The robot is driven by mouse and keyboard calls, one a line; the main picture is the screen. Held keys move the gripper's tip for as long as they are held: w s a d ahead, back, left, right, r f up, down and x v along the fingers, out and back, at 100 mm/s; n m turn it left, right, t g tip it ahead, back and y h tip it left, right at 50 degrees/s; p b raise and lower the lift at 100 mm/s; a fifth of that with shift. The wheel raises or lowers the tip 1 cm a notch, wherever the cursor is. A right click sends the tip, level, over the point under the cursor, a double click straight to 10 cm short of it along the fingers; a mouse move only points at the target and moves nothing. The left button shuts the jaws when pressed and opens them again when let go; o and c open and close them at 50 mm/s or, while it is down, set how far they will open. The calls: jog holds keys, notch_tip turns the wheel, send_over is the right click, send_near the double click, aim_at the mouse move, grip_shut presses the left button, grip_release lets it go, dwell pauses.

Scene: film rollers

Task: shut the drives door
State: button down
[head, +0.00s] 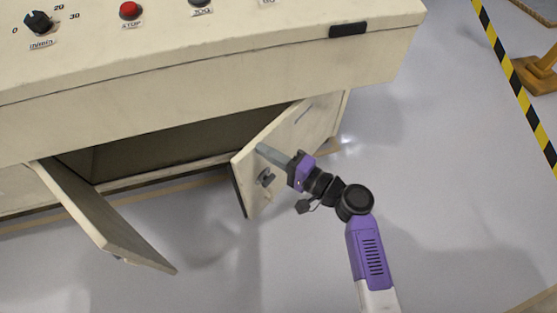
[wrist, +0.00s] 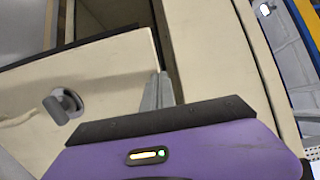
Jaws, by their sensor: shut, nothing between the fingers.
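Two cream cabinet doors stand open under the console. The right door (head: 285,142) hangs ajar from its right side, with a dark knob (head: 265,177) near its free edge. A small mark on it is too small to read, so I cannot tell which door is the drives door. The left door (head: 105,218) swings out toward the lower right. My gripper (head: 259,149) is shut and empty, in front of the right door's outer face, above the knob. In the wrist view the closed fingers (wrist: 158,90) overlap the panel, with the knob (wrist: 62,105) to their left. Contact cannot be told.
The console (head: 210,75) overhangs the doors, with a red stop button (head: 130,10) and a dial (head: 38,22) on top. The dark cabinet opening (head: 160,150) lies between the doors. Grey floor (head: 270,270) is clear in front. Yellow-black tape (head: 510,75) runs at right.

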jog(key=w+a+m+t+h+b, duration=0.1)
jog(key=w+a+b, duration=0.1)
jog(key=w+a, duration=0.2)
jog(key=w+a+m+t+h+b, duration=0.1)
jog(key=w+a+b, duration=0.1)
jog(key=w+a, duration=0.2)
jog(key=w+a+t+h+b, duration=0.1)
jog(key=w+a+b, duration=0.1)
jog(key=w+a, duration=0.3)
jog(key=shift+w+m+b, duration=0.3)
jog(key=shift+w+m, duration=0.05)
jog(key=shift+m, duration=0.05)
jog(key=shift+s, duration=0.1)
